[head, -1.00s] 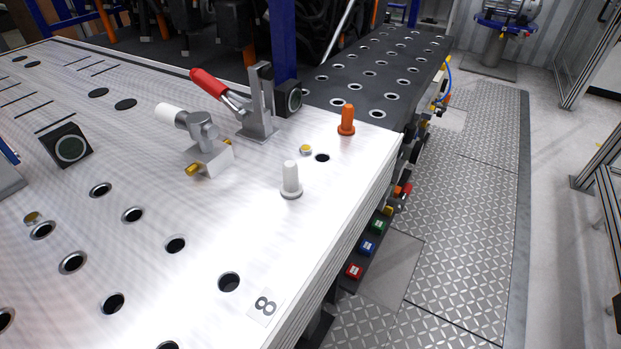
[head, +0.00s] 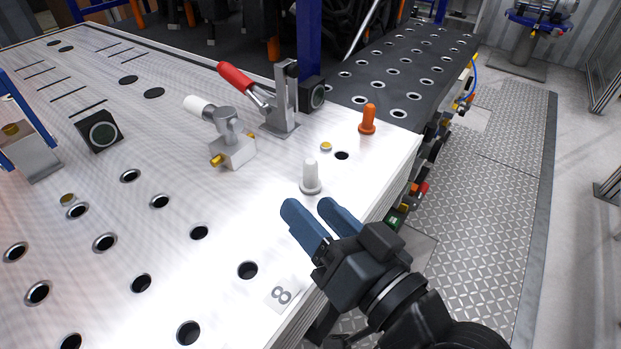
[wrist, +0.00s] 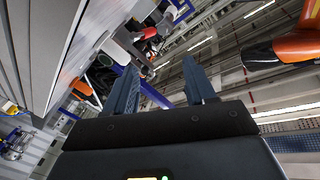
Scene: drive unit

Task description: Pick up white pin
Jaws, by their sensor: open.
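The white pin (head: 311,176) stands upright on the metal table top, close to its right edge. My gripper (head: 313,208) is open and empty, with two blue fingers apart, just in front of the pin in the head view. The fingertips appear apart from the pin. In the wrist view the two fingers (wrist: 160,85) point up into the room with nothing between them, and I cannot make out the white pin there.
An orange pin (head: 367,120) stands behind the white pin. A red-handled toggle clamp (head: 282,105) and a white-tipped clamp block (head: 232,150) stand to the left. The table top (head: 215,262) has several holes. A dark perforated plate (head: 385,72) lies behind.

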